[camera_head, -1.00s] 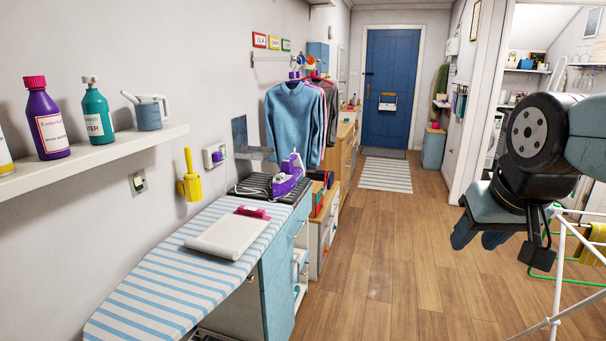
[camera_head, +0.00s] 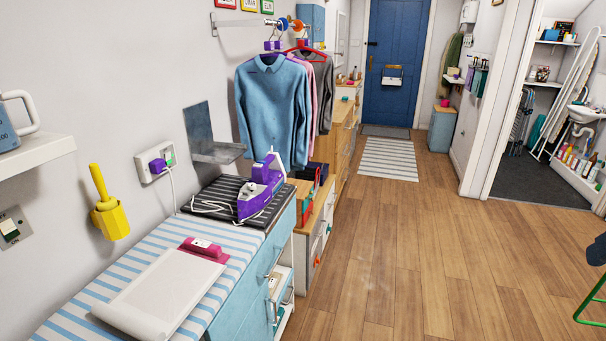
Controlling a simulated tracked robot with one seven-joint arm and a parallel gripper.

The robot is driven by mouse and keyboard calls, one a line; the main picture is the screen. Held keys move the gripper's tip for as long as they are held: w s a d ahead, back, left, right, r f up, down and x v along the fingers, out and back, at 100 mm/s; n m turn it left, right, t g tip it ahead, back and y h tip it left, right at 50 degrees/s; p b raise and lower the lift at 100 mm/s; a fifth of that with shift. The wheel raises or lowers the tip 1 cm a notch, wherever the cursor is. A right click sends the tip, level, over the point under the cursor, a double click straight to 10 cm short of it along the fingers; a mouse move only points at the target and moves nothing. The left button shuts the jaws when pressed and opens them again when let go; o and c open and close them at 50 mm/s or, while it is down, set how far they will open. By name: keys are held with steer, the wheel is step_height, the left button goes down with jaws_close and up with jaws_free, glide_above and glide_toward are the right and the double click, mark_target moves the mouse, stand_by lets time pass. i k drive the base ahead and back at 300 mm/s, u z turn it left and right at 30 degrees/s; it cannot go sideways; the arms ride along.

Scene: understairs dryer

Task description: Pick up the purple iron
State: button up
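The purple iron (camera_head: 262,188) with white parts rests on a dark striped mat (camera_head: 222,196) at the far end of the ironing surface. A white cord runs from it across the mat towards a wall socket (camera_head: 155,163) with a purple plug. Whether the gripper is open or shut cannot be seen.
A white board with a pink clip (camera_head: 158,290) lies on the striped ironing surface (camera_head: 72,321). Clothes (camera_head: 272,105) hang behind the iron. A grey metal bracket (camera_head: 215,148) is on the wall beside it. A green-legged rack (camera_head: 592,305) stands far right. The wooden floor (camera_head: 400,260) is clear.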

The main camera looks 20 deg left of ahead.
mark_target(270, 179)
steer(key=u, duration=0.15)
steer(key=i, duration=1.05)
steer(key=u, duration=0.8)
steer(key=i, duration=0.75)
steer(key=u, duration=0.45)
steer(key=k, duration=0.8)
steer(key=u, duration=0.25)
steer(key=i, duration=0.8)
steer(key=z, duration=0.15)
